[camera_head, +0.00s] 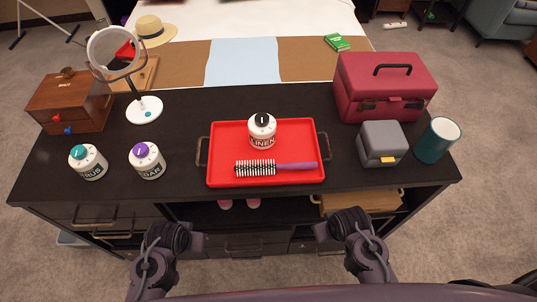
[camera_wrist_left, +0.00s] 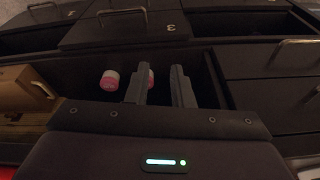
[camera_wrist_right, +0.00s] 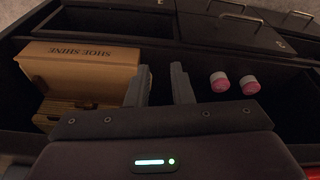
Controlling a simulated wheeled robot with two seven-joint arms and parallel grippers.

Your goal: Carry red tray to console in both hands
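The red tray (camera_head: 225,177) lies flat on the black console top, with a dark handle at its left (camera_head: 203,151) and right (camera_head: 323,146) ends. A white jar with a black lid (camera_head: 262,131) stands in it, and a purple hairbrush (camera_head: 293,167) lies near its front edge. My left gripper (camera_head: 197,240) is in front of the console, below the tray's left side. My right gripper (camera_head: 322,232) is in front of the console, below the tray's right side. In the wrist views both the left fingers (camera_wrist_left: 160,85) and the right fingers (camera_wrist_right: 160,85) stand apart with nothing between them.
A teal-lidded jar (camera_head: 88,161), purple-lidded jar (camera_head: 147,160), round mirror (camera_head: 114,50) and wooden box (camera_head: 68,100) stand left of the tray. A red case (camera_head: 387,85), grey box (camera_head: 381,144) and teal cup (camera_head: 437,139) stand right. A shoe shine box (camera_wrist_right: 80,68) is in the shelf below.

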